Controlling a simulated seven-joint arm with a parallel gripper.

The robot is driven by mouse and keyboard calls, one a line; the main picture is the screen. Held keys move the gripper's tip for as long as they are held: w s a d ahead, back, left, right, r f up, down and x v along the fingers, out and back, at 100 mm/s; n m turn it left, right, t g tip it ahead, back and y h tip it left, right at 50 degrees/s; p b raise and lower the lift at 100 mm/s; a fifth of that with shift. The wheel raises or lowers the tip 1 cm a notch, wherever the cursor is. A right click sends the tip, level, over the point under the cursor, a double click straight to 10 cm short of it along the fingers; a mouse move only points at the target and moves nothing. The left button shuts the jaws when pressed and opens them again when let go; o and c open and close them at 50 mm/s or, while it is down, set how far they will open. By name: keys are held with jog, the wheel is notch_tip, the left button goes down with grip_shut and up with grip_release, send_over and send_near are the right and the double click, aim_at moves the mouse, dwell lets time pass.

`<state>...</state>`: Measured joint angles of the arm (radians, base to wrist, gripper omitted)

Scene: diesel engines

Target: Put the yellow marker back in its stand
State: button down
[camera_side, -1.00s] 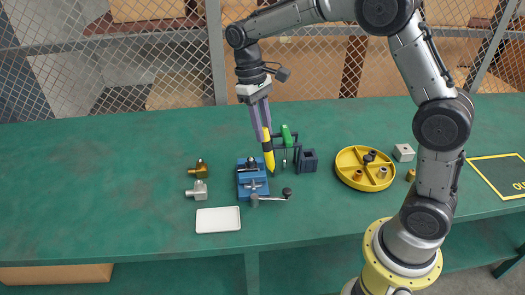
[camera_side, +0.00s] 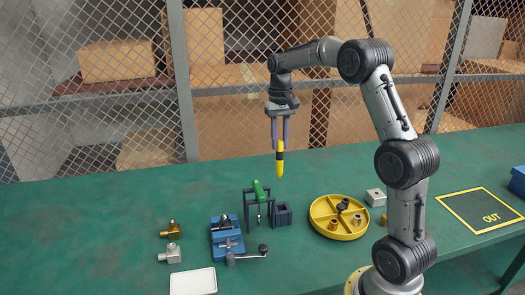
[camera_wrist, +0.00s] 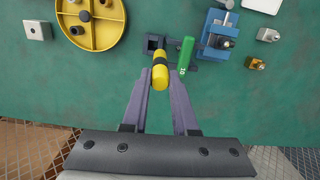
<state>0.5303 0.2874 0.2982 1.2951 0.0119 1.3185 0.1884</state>
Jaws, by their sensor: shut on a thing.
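My gripper (camera_side: 281,141) is shut on the yellow marker (camera_side: 280,163), which has a black band and hangs upright, tip down, well above the table. In the wrist view the marker (camera_wrist: 160,73) sits between the fingertips. Below are a dark square open holder (camera_side: 282,214) and, to its left, a dark frame (camera_side: 246,211) with a green marker-like piece (camera_side: 259,190) tilted in it. The holder also shows in the wrist view (camera_wrist: 151,41), partly behind the yellow marker. I cannot tell which of the two is the marker's stand.
A blue vise (camera_side: 226,240) with a lever stands left of the frame. Brass (camera_side: 171,230) and silver (camera_side: 170,254) fittings and a white tray (camera_side: 193,282) lie further left. A yellow round tray (camera_side: 318,222) with small parts is right. The table's left side is clear.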

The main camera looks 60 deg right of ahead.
notch_tip(320, 180, down, 18)
jog(key=d, duration=0.2)
jog(key=shift+s+m, duration=0.3)
jog(key=shift+m, duration=0.1)
dwell(0.5)
jog(key=shift+f, duration=0.75)
dwell(0.5)
jog(key=shift+c, duration=0.8)
grip_release()
jog(key=shift+r, duration=1.8)
